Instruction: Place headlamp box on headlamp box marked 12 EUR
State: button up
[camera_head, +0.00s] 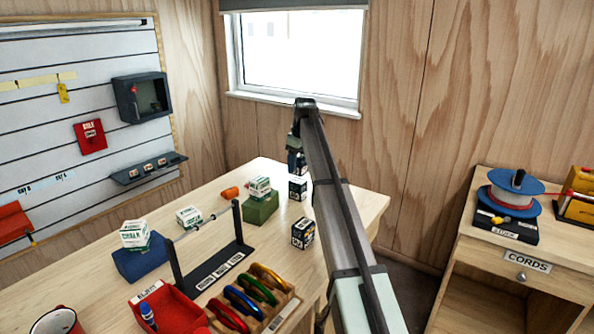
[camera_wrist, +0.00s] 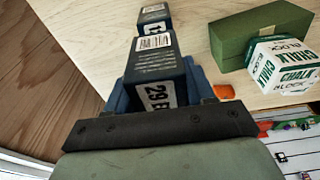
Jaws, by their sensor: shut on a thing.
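My gripper (camera_head: 297,150) is shut on a dark headlamp box (camera_head: 297,163) with a white label. In the wrist view the held box (camera_wrist: 157,65) sits between the blue fingers, and its near face reads "29 E". A second dark headlamp box (camera_head: 297,189) stands on the table just below the held one in the head view. I cannot tell whether the two touch. A third dark box (camera_head: 302,234) stands nearer the table's front; its price is unreadable.
A green block (camera_head: 260,209) with a chalk box (camera_head: 260,188) on it stands just left of the second box. A black rod stand (camera_head: 214,268), a red tray (camera_head: 172,307) and a rack of coloured rings (camera_head: 250,300) fill the front. An orange item (camera_head: 230,192) lies behind.

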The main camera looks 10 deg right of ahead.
aim_at(297, 169)
jog(key=shift+f, duration=1.5)
jog(key=shift+f, duration=0.15)
jog(key=o, duration=1.1)
jog(key=r, duration=0.4)
jog(key=d+r, duration=0.1)
jog(key=r, duration=0.3)
jog(key=s+r, duration=0.1)
jog(key=r, duration=0.3)
jog(key=shift+s+d+r, duration=0.1)
jog(key=shift+d+r, duration=0.05)
